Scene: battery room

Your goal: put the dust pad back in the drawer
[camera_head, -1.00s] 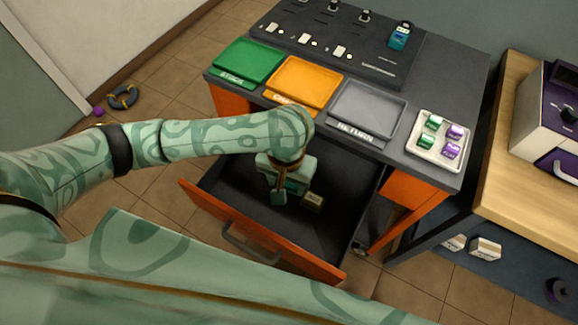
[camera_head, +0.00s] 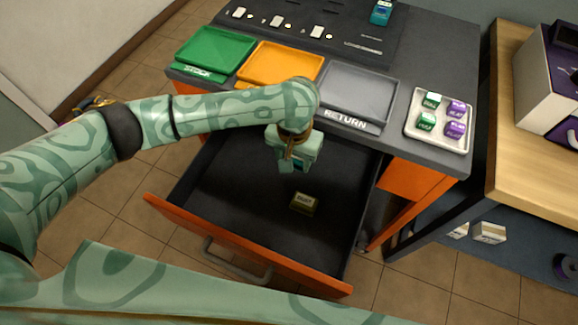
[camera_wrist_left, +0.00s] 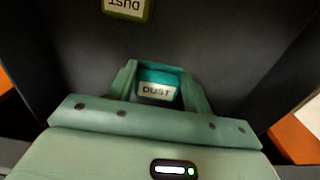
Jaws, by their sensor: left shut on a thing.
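My left gripper (camera_head: 293,165) is shut on a teal dust pad (camera_wrist_left: 157,86) with a white DUST label, seen between the fingers in the left wrist view. It holds the pad over the inside of the open drawer (camera_head: 235,180), near the desk's front edge. In the head view the pad is mostly hidden by the gripper. How high it is above the drawer floor I cannot tell. My right gripper is not in view.
On the desk stand a green tray (camera_head: 215,48), an orange tray (camera_head: 280,62), a grey RETURN tray (camera_head: 357,92) and a white tray (camera_head: 440,142) holding several green and purple blocks. A wooden bench (camera_head: 530,190) is at the right. Most of the drawer floor is bare.

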